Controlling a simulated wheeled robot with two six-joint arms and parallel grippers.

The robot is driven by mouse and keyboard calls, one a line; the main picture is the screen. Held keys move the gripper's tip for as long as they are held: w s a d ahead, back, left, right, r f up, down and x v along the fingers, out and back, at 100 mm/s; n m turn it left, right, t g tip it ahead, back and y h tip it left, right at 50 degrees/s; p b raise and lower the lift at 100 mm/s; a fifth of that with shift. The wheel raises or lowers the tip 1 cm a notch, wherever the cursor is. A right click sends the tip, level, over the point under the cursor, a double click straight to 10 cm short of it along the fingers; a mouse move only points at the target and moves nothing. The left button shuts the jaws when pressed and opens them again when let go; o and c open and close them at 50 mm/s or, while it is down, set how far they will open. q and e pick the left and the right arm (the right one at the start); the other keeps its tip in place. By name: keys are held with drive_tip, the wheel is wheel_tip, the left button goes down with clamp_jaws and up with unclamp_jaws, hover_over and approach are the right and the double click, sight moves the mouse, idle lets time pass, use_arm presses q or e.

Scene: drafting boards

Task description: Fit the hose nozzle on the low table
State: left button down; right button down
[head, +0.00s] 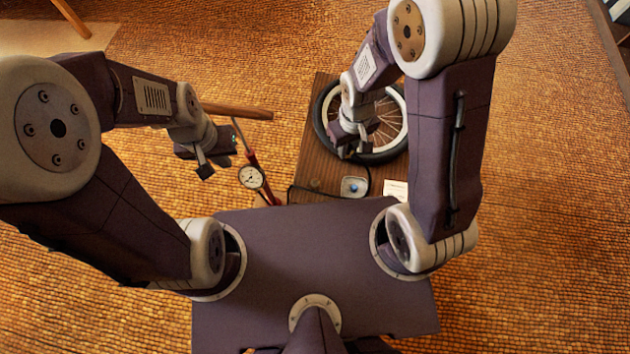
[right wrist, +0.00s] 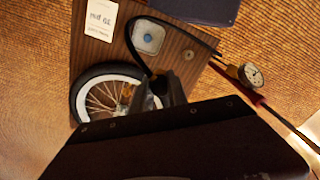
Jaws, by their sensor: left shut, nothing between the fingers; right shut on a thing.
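The low table (head: 322,92) is brown wood and carries a wheel (head: 397,143) with a black tyre, white rim and spokes. My right gripper (head: 347,148) is over the wheel's near left part. In the right wrist view its dark fingers (right wrist: 158,88) are shut on the end of the black hose (right wrist: 131,38), beside the wheel (right wrist: 77,100). The nozzle itself is mostly hidden between the fingers. I cannot tell whether it touches the wheel's valve. My left gripper (head: 204,168) is shut and empty, left of the table above the floor.
A pump with a round gauge (head: 251,177) stands at the table's left; the gauge also shows in the right wrist view (right wrist: 250,75). A small dish (head: 354,187) with a blue piece and a white card (head: 395,190) lie on the table's near side.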

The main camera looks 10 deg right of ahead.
drive_tip(key=a+p, duration=0.1)
drive_tip(key=a, duration=0.7)
drive_tip(key=shift+s+a+p, duration=0.25)
drive_tip(key=shift+a+p, duration=0.05)
drive_tip(key=shift+a, duration=0.1)
drive_tip(key=b, duration=0.9)
hover_over(315, 181)
wheel_tip(315, 181, down, 14)
drive_tip(key=shift+r, duration=0.2)
drive_tip(key=shift+f+b, duration=0.65)
drive_tip(key=shift+f, duration=0.15)
drive_tip(key=shift+f+b, duration=0.75)
drive_tip(key=shift+f, duration=0.55)
drive_tip(key=c, duration=1.2)
unclamp_jaws()
